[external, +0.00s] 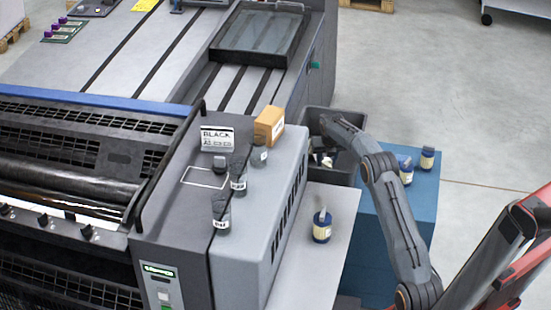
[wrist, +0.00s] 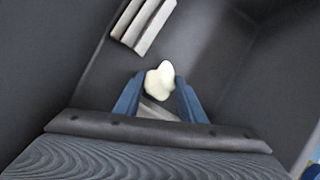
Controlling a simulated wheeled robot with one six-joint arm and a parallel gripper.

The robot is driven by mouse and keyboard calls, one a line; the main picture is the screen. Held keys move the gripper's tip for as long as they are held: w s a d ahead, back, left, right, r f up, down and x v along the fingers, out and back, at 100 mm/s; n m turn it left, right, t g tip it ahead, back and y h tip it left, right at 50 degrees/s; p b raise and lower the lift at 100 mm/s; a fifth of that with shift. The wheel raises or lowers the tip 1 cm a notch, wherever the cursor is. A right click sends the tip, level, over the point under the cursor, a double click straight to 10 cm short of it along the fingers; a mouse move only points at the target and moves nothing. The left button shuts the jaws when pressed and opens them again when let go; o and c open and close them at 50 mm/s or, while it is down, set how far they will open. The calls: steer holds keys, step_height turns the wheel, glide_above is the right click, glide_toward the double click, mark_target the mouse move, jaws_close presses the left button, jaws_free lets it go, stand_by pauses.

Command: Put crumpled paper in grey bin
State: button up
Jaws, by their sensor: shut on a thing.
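The crumpled paper (wrist: 160,78) is a small off-white lump between the blue fingertips of my gripper (wrist: 158,90) in the wrist view. My gripper is shut on it. In the wrist view the dark inside of the grey bin (wrist: 215,60) surrounds the gripper and the paper. In the external view the grey bin (external: 335,176) stands beside the machine, and my gripper (external: 326,157) points down at its opening. The paper is hard to tell apart there.
A light striped item (wrist: 143,25) lies in the bin. A blue cabinet (external: 395,215) with blue-labelled jars (external: 427,158) stands right of the bin. Another jar (external: 322,226) is on the light surface in front. Dark bottles (external: 238,175) and a cardboard box (external: 269,125) stand on the machine.

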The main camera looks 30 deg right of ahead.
steer(key=o, duration=1)
steer(key=p+v, duration=0.2)
steer(key=v, duration=1)
steer(key=shift+r, duration=0.1)
